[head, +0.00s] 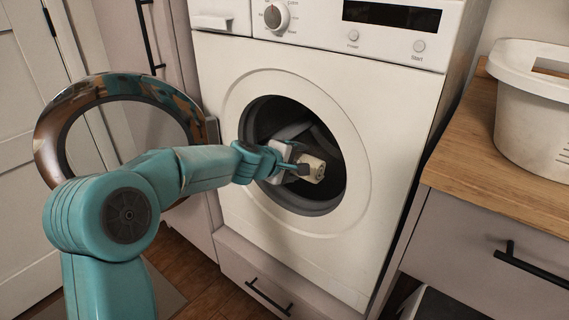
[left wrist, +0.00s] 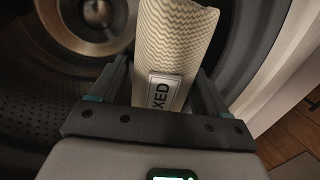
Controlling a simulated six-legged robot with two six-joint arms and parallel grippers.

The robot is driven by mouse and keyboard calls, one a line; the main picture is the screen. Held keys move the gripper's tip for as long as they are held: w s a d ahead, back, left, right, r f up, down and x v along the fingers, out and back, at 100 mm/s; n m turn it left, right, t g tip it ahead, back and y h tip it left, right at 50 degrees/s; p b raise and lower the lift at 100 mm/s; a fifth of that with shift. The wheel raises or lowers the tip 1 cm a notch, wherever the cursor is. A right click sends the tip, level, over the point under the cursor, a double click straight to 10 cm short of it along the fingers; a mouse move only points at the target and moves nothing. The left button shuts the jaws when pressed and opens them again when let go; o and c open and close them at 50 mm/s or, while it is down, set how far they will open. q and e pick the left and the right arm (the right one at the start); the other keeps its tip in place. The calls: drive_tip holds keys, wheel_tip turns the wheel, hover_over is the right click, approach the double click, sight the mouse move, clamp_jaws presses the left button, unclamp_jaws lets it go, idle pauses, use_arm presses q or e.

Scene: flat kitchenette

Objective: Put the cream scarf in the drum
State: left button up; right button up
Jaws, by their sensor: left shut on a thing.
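The cream scarf (head: 314,170) is a rolled, ribbed cream bundle. It also shows in the left wrist view (left wrist: 178,40), with a label reading "XED" on its near end. My left gripper (head: 296,168) is shut on the scarf, with one finger on each side of it. The gripper and scarf are at the round opening of the washing machine. The drum (left wrist: 40,110) shows in the left wrist view as a dark perforated wall behind and left of the scarf. In the head view the drum interior (head: 290,120) is dark and partly hidden by my gripper. My right gripper is out of view.
The washing machine (head: 375,120) has its round door (head: 95,85) swung open to the left, beside my left arm. A white basket (head: 535,110) stands on the wooden counter (head: 500,165) at right. The opening's rim (head: 333,205) surrounds my gripper closely.

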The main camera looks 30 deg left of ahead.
use_arm(q)
drive_tip(key=w+d+f+p, duration=0.1)
drive_tip(key=w+f+p, duration=0.2)
drive_tip(key=w+p, duration=1.2)
drive_tip(key=shift+w+d, duration=0.15)
drive_tip(key=shift+w, duration=0.4)
drive_tip(key=shift+f, duration=0.15)
drive_tip(key=o, duration=1.1)
